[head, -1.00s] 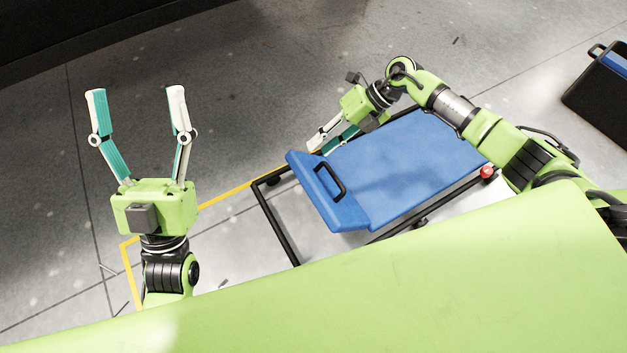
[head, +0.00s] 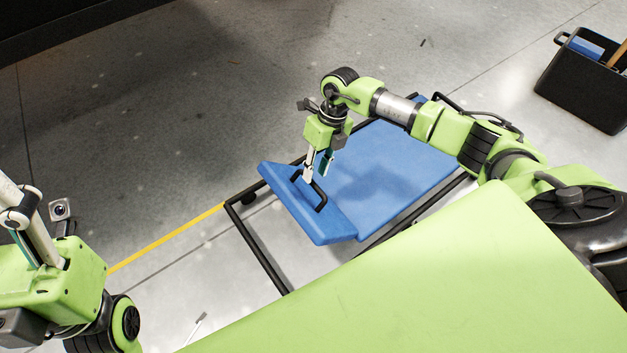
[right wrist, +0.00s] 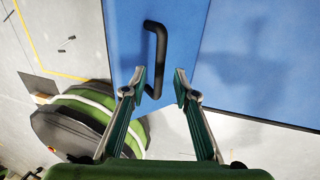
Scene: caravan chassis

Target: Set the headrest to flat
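The headrest (head: 305,220) is the blue end panel of a blue board. It meets the main board at a visible seam and looks angled to it. A black bar handle (head: 320,194) stands on the headrest, and it also shows in the right wrist view (right wrist: 161,45). My right gripper (head: 315,176) points down at this handle. In the right wrist view its fingers (right wrist: 162,72) are apart, with the handle showing between and beyond them; I cannot tell whether they touch it. My left gripper (head: 25,215) is at the left edge, partly cut off, with its fingertips out of frame.
The blue main board (head: 390,165) lies on a black frame (head: 257,247). A yellow floor line (head: 165,237) runs beside it. A black box (head: 585,85) with things in it stands at the far right.

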